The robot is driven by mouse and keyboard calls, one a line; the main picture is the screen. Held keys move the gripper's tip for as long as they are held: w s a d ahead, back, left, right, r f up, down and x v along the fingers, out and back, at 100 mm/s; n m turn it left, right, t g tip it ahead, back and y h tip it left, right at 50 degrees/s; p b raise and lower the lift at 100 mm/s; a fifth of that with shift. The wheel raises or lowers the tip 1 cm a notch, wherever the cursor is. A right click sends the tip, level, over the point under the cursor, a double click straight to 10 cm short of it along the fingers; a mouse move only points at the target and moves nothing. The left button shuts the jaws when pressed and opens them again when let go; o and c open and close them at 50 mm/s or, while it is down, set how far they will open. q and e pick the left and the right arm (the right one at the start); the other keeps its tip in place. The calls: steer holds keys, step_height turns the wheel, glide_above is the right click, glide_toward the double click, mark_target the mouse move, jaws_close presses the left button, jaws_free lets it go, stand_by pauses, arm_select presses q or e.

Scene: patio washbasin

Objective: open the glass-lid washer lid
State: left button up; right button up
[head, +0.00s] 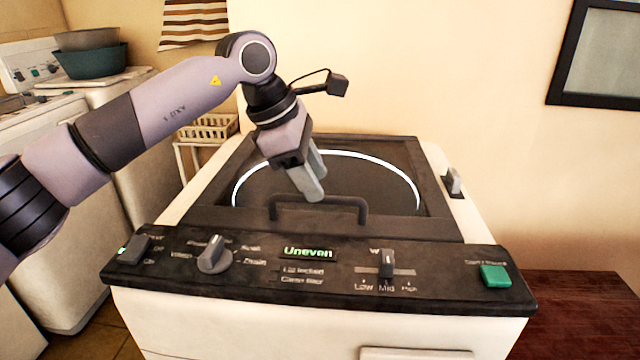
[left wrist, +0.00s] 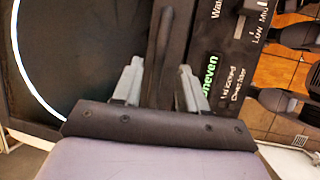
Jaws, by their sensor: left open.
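The washer (head: 330,323) stands in front of me with its dark glass lid (head: 375,184) lying closed, a white ring showing through it. A black bar handle (head: 325,201) runs along the lid's front edge, just behind the control panel. My left gripper (head: 314,198) is over the lid at the handle, fingers pointing down. In the left wrist view my open left gripper (left wrist: 158,80) has one finger on each side of the handle bar (left wrist: 163,55). I cannot tell whether the fingers touch it. My right gripper is not in view.
The control panel (head: 325,271) has knobs, a slider and a green button (head: 495,275). A wall is close behind the washer. Another washer with bowls (head: 90,60) is at the left, a crate (head: 208,127) near it. A dark wooden surface (head: 580,315) is at the right.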

arm_select(q)
steer(key=shift+x, duration=1.55)
jaws_close()
steer(key=w+r+p, duration=0.2)
steer(key=r+p, duration=0.1)
steer(key=r, duration=0.4)
steer(key=w+r+p, duration=0.3)
steer(key=r, duration=0.4)
steer(key=shift+r, duration=0.4)
steer(key=shift+w+a, duration=0.1)
steer(key=shift+a, duration=0.05)
